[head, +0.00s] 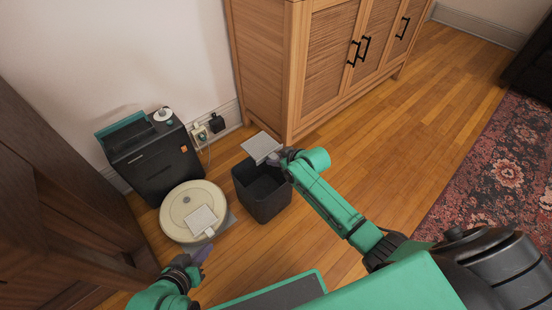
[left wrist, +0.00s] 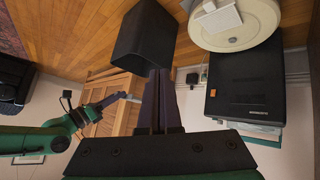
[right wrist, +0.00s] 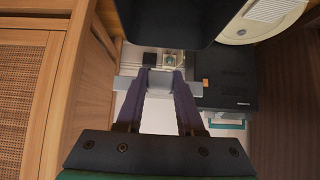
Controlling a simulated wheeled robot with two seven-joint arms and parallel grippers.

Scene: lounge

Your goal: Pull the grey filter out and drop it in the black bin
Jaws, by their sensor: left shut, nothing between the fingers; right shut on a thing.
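The grey filter (head: 261,147), a flat square panel, is held above the back edge of the black bin (head: 240,182). My right gripper (head: 281,159) is shut on the filter's edge; the right wrist view shows the filter (right wrist: 160,74) between the fingertips, with the bin (right wrist: 165,20) near it. The bin stands open on the floor and its visible inside looks empty. My left gripper (head: 204,252) is shut and empty, low in front of the round cream robot vacuum (head: 174,207). The left wrist view shows its closed fingers (left wrist: 160,75) and the bin (left wrist: 145,38).
A pale square panel (head: 201,219) sits on the vacuum's front. A black dock (head: 152,160) with a raised teal lid (head: 124,130) stands behind it. Sockets and plugs (head: 202,133) are on the wall. A wooden cabinet (head: 262,65) stands behind the bin.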

